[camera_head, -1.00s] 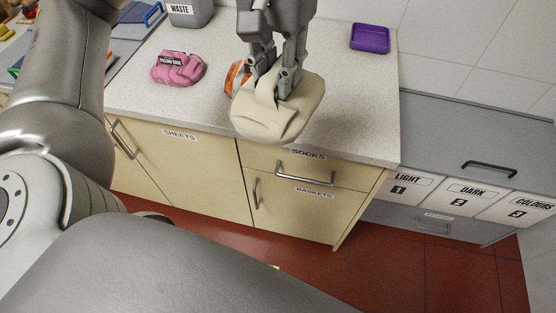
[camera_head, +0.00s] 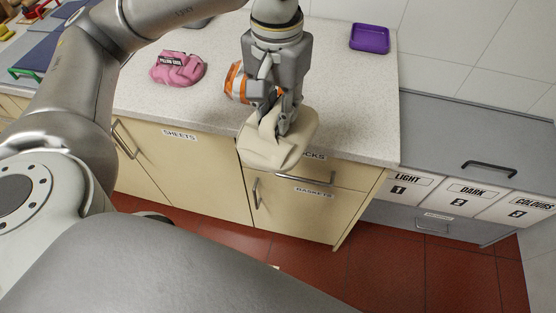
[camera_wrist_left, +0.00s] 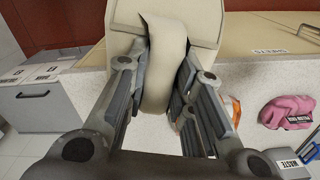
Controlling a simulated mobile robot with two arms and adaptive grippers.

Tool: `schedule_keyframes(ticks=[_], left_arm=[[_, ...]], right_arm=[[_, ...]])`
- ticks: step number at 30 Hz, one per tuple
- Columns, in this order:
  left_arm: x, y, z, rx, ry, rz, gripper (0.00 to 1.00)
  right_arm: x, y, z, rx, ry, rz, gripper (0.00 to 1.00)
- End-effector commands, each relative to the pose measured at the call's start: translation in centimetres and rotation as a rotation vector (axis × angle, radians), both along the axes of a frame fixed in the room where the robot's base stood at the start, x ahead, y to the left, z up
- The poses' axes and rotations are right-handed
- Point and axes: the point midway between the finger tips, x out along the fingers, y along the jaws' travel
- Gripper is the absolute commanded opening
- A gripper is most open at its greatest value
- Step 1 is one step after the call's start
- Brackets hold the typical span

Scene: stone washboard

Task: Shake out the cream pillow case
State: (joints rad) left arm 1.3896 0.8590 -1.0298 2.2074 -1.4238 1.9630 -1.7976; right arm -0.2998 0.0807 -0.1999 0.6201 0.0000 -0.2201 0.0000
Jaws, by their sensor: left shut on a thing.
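The cream pillow case (camera_head: 272,150) is a crumpled, rounded bundle in the head view. My left gripper (camera_head: 277,122) is shut on a fold at its top and holds it at the front edge of the counter, over the socks drawer. In the left wrist view, the cream cloth (camera_wrist_left: 180,22) bulges up between the two fingers (camera_wrist_left: 158,95) and spreads beyond them. Its underside is hidden, and I cannot tell if it touches the counter edge. My right gripper is not in view.
A pink folded pillow case (camera_head: 178,69) lies on the speckled counter (camera_head: 345,110). An orange-and-white item (camera_head: 236,82) is partly behind my gripper. A purple tray (camera_head: 370,38) sits at the back right. Light, dark and colours bins (camera_head: 470,197) stand right. Floor is clear in front.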

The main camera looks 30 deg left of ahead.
Motion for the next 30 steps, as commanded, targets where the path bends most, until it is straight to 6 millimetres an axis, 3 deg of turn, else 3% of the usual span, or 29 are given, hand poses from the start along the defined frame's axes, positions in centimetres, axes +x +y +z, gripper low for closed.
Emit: schedule_keyframes(ticks=[1, 2, 9, 11, 20, 27, 30], left_arm=[[0.2, -0.1, 2.6, -0.004, -0.01, -0.001, 0.0], [0.1, -0.1, 3.5, -0.001, -0.007, 0.0, 0.0], [0.1, 0.0, 8.0, 0.001, -0.005, 0.003, 0.0], [0.0, 0.0, 8.3, 0.001, 0.0, 0.002, 0.0], [-0.1, 0.0, 2.3, 0.0, 0.009, 0.0, 0.0], [-0.3, 0.1, -8.6, 0.004, 0.014, 0.003, 0.0], [-0.2, 0.1, -12.0, 0.002, 0.008, 0.001, 0.0]], right_arm=[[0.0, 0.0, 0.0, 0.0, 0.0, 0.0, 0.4], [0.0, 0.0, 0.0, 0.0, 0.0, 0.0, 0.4], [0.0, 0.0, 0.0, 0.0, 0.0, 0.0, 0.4], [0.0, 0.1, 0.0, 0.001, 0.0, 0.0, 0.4], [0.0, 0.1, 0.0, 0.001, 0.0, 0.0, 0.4], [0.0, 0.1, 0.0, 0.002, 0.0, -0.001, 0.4], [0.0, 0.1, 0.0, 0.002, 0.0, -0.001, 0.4]])
